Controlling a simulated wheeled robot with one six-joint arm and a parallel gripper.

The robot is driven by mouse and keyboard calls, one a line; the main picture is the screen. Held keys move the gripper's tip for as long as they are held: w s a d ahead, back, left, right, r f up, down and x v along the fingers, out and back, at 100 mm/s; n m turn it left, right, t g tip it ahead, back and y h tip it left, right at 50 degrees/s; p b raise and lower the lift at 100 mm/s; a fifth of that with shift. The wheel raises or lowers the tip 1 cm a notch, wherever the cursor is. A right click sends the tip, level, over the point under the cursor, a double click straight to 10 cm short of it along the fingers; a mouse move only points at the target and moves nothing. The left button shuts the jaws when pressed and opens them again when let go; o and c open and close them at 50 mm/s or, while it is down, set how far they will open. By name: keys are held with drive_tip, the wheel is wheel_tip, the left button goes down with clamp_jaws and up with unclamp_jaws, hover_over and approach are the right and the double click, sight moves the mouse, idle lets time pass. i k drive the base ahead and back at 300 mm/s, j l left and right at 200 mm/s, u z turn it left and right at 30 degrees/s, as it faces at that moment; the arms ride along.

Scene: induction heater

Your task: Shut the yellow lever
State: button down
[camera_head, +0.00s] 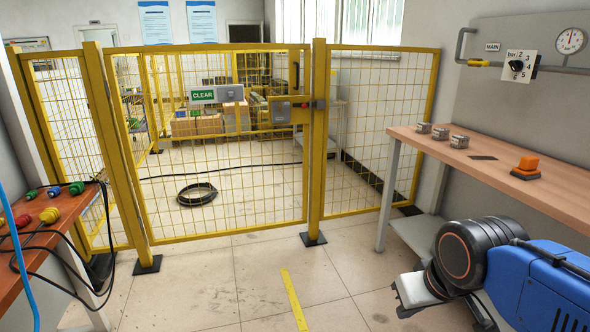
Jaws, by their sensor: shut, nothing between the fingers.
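The yellow lever (479,63) is small and sits on the grey pipe at the upper right, beside the MAIN label (492,47). It lies roughly level, in line with the pipe run. My gripper (412,294) shows as a pale block with a dark end at the lower right, low in front of the bench and far from the lever. It is shut and empty; its fingertips are hard to make out. Nothing covers the lever.
A bench (540,185) with small grey blocks (441,134) and an orange item (527,166) stands below the wall panel. A pressure gauge (570,41) and dial plate (518,67) are right of the lever. A yellow mesh fence (220,160) closes off the back.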

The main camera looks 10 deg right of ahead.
sight(486, 64)
drive_tip(key=i+z, duration=0.15)
drive_tip(key=i, duration=0.25)
drive_tip(key=i+j+z, duration=0.2)
drive_tip(key=i, duration=0.25)
drive_tip(key=i+j+z, duration=0.15)
drive_tip(key=i, duration=0.25)
drive_tip(key=i+j+z, duration=0.15)
drive_tip(key=i, duration=0.25)
drive_tip(key=i+j+z, duration=0.4)
drive_tip(key=i+l, duration=0.05)
drive_tip(key=i, duration=0.05)
